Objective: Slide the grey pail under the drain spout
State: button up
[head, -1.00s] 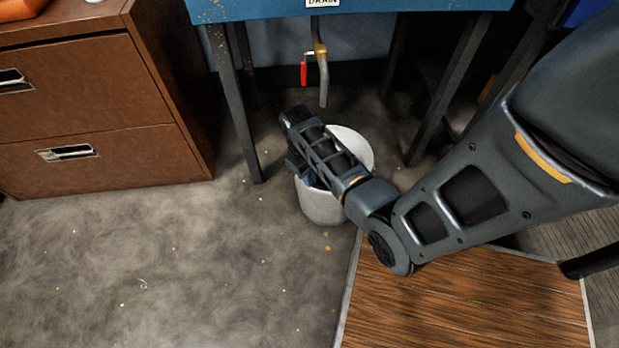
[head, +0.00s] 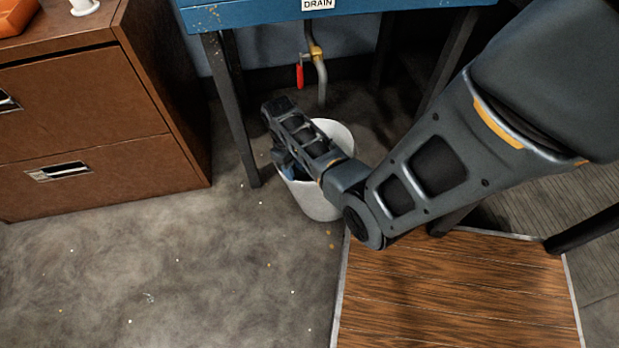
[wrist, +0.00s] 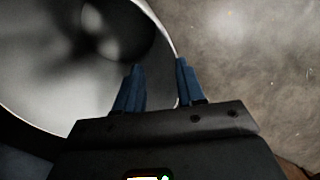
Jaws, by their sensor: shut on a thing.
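The grey pail (head: 318,203) stands upright on the floor in the head view, in front of the blue bench. The drain spout (head: 321,85) hangs from under the bench, its open end just beyond the pail's far rim in the picture. My gripper (head: 288,167) is at the pail's left side, and my wrist covers part of the opening. In the wrist view, my gripper's blue fingers (wrist: 158,85) straddle the rim of the pail (wrist: 50,60), one inside and one outside. The inside looks empty where it shows.
The blue bench (head: 250,14) stands on dark legs, one (head: 236,120) left of the pail. A red valve handle (head: 300,76) hangs beside the spout. A brown drawer cabinet (head: 80,110) is at left, a wooden platform (head: 450,295) at front right. Floor at front left is clear.

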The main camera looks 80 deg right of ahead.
jog(key=shift+o, duration=1)
jog(key=shift+s+f, duration=0.6)
jog(key=shift+f, duration=0.35)
jog(key=shift+d+r+p, duration=0.1)
jog(key=shift+r+p, duration=0.55)
jog(key=shift+p, duration=0.3)
grip_shut()
notch_tip(320, 180, up, 8)
jog(key=w+p, duration=0.2)
jog(key=p, duration=0.1)
jog(key=shift+d+r, duration=0.15)
jog(key=shift+d, duration=0.05)
jog(key=shift+c, duration=1)
grip_release()
